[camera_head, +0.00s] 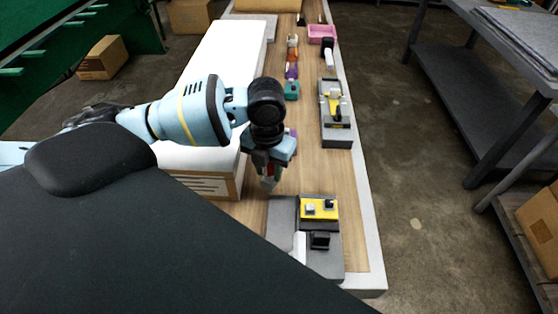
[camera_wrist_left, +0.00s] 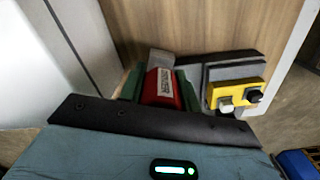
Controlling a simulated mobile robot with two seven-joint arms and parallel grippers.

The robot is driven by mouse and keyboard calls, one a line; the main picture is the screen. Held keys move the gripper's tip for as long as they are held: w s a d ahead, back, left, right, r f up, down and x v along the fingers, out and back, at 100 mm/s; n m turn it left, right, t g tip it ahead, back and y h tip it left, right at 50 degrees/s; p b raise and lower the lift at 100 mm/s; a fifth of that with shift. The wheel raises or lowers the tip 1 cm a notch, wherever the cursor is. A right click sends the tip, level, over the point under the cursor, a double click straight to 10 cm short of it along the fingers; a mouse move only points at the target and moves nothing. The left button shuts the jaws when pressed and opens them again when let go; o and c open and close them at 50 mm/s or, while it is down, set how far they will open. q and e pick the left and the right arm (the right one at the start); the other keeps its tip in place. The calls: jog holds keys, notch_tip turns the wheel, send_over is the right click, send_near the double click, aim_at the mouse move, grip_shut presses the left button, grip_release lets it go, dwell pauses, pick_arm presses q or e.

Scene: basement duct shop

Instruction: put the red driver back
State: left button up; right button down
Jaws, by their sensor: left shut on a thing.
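My left gripper (camera_head: 269,182) hangs above the wooden bench top, just behind a grey dock (camera_head: 281,222) at the near end. In the left wrist view, its green fingers (camera_wrist_left: 160,86) are shut on the red driver (camera_wrist_left: 162,86), which has a white label. The driver is hardly visible in the head view, hidden by the gripper. The dock also shows in the left wrist view (camera_wrist_left: 236,58), beyond and right of the driver. It bears a yellow block (camera_head: 319,208) and a black piece (camera_head: 320,240). My right gripper is not in view.
A long white box (camera_head: 218,70) stands left of the bench strip. Farther along are a grey holder with a yellow tool (camera_head: 334,112), several small coloured items (camera_head: 292,65) and a pink bin (camera_head: 322,32). A dark shelf table (camera_head: 465,90) stands across the floor at right.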

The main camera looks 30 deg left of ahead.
pick_arm(q)
jog(key=shift+w+a+f, duration=0.1)
jog(key=shift+w+a, duration=0.15)
jog(key=shift+w, duration=0.7)
jog(key=shift+w+a+f, duration=0.1)
jog(key=shift+w+a, duration=0.1)
jog(key=shift+w, duration=0.8)
jog(key=shift+w+a+f, duration=0.1)
jog(key=shift+w+a, duration=0.15)
jog(key=shift+w, duration=0.7)
jog(key=shift+w+f, duration=0.15)
jog(key=shift+f, duration=1.6)
jog(key=shift+f, duration=0.15)
jog(key=o, duration=1)
jog(key=shift+c, duration=0.2)
notch_tip(320, 180, up, 12)
